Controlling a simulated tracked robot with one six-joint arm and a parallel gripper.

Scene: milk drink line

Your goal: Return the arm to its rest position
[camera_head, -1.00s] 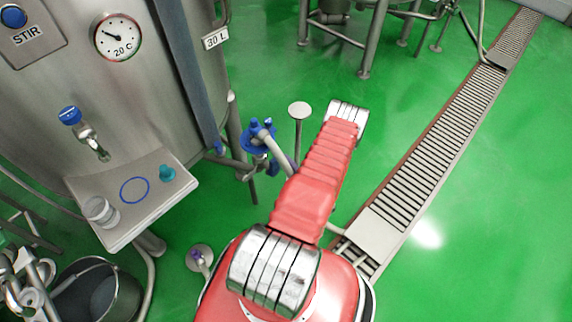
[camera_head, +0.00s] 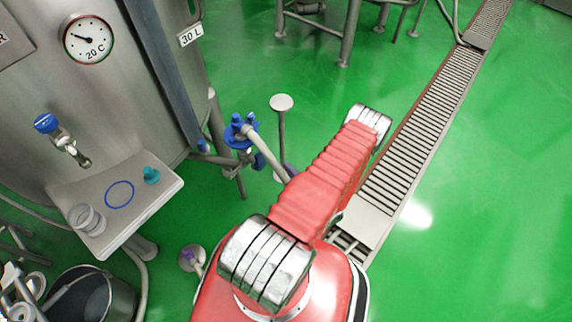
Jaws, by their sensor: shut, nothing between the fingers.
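My red ribbed arm (camera_head: 325,185) reaches up and to the right from my body, over the green floor. Its far visible end is a silver banded joint (camera_head: 369,121) close to the floor drain. My gripper does not show; what lies past that joint is hidden. Nothing is seen held by the arm.
A steel tank with a dial (camera_head: 88,39) stands at left. Its shelf (camera_head: 150,205) holds a clear cup (camera_head: 87,220), a blue ring (camera_head: 119,195) and a teal piece (camera_head: 151,175). A blue valve (camera_head: 240,131) is left of my arm. Open floor (camera_head: 480,200) lies right.

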